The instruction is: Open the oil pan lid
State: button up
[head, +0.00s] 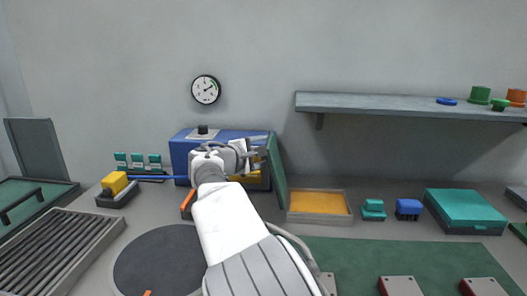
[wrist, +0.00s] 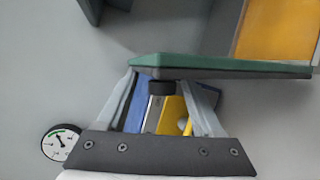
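The oil pan (head: 347,214) is a shallow grey tray with an orange-yellow inside, on the counter at the back. Its green lid (head: 278,172) stands upright at the pan's left side, leaving the inside uncovered. In the wrist view the lid (wrist: 240,67) shows nearly edge-on, with a short black knob (wrist: 161,88) on its outer face. My gripper (head: 260,155) is on the left of the lid. In the wrist view its fingers (wrist: 168,84) are spread wide on either side of the knob, with gaps to it. The gripper holds nothing. My arm hides part of the counter.
A blue machine (head: 185,155) stands close behind my gripper. A wall shelf (head: 390,104) overhangs the back right. A teal case (head: 465,209) and small teal (head: 373,209) and blue (head: 408,208) blocks sit right of the pan. A green mat (head: 365,258) lies in front.

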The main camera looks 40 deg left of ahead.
jog(key=v, duration=1.7)
jog(key=shift+s+p, duration=0.2)
jog(key=shift+p, duration=0.25)
jog(key=shift+d, duration=0.1)
